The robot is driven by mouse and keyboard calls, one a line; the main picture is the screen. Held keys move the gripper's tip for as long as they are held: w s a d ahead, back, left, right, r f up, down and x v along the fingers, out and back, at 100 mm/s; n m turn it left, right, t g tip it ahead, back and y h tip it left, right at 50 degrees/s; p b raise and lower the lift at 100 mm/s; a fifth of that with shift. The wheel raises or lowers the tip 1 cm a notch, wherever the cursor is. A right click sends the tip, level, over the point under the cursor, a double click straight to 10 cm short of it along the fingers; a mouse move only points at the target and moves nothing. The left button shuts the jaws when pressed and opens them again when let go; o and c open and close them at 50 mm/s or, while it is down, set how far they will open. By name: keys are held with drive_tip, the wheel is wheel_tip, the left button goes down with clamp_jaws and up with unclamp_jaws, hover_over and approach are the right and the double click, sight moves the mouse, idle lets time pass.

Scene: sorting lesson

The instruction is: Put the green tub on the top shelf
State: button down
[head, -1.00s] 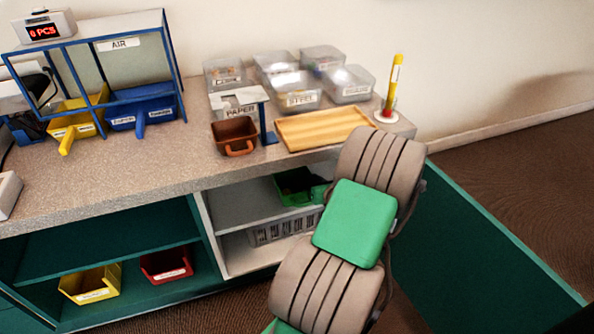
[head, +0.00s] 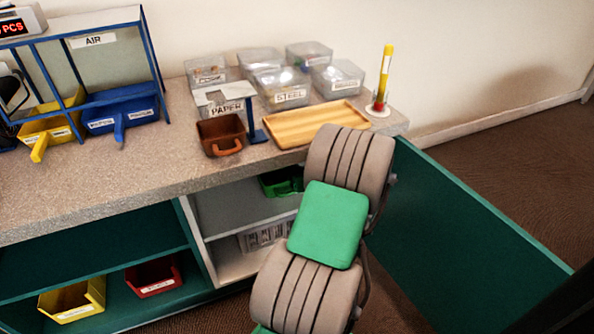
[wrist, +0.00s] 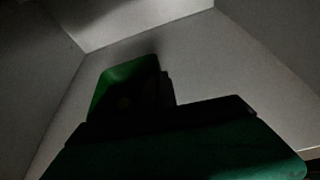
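The green tub (head: 282,182) is inside the open white compartment under the counter, at the level of its upper shelf (head: 232,205). My arm hides its right side. In the wrist view the green tub (wrist: 124,82) shows above a dark part of my gripper (wrist: 165,112), inside a dim grey space. The two overlap there; I cannot tell whether they touch. Deep shadow hides the fingertips, and my arm covers the gripper in the head view. I cannot tell whether the tub rests on the shelf.
A grey basket (head: 262,238) stands below the shelf. The open green door (head: 460,225) is on the right. A brown tub (head: 221,137), a wooden tray (head: 310,124) and clear bins (head: 285,90) stand on the counter. Yellow (head: 72,300) and red (head: 153,276) bins sit lower left.

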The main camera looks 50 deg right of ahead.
drive_tip(key=c, duration=1.7)
unclamp_jaws()
drive_tip(key=shift+f, duration=0.1)
drive_tip(key=p+v, duration=0.5)
drive_tip(key=v, duration=0.7)
drive_tip(key=shift+r, duration=0.2)
